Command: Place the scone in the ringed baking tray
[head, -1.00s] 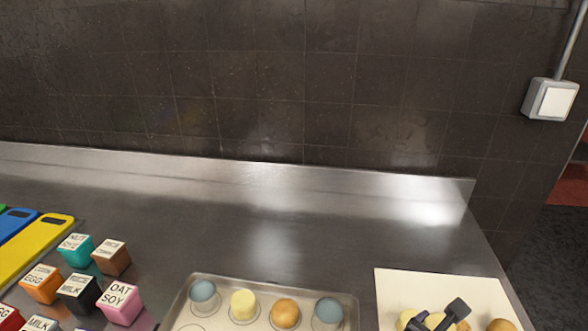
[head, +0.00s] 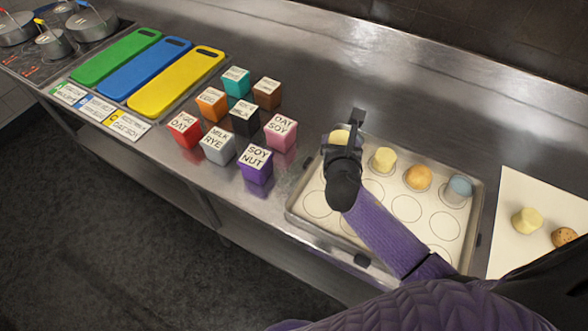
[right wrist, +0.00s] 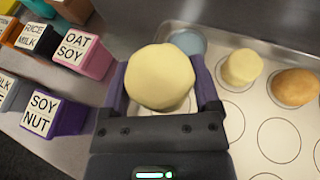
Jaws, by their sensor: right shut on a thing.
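My right gripper (head: 345,140) is shut on a pale yellow round scone (right wrist: 160,77), which also shows behind the fingers in the head view (head: 339,133). It holds the scone above the far left corner of the ringed baking tray (head: 297,221). The tray's far row has a pale yellow piece (head: 383,160), an orange-brown one (head: 418,177) and a blue one (head: 459,188). Another blue piece (right wrist: 188,42) shows just behind the held scone in the right wrist view. The near rings are empty where visible; my arm covers some. My left gripper is not in view.
Lettered cubes, such as a pink one (head: 281,131) and a purple one (head: 256,165), stand left of the tray. A white board (head: 508,246) at right bears another pale yellow piece (head: 527,221) and a cookie (head: 564,237). Coloured boards (head: 145,67) lie far left.

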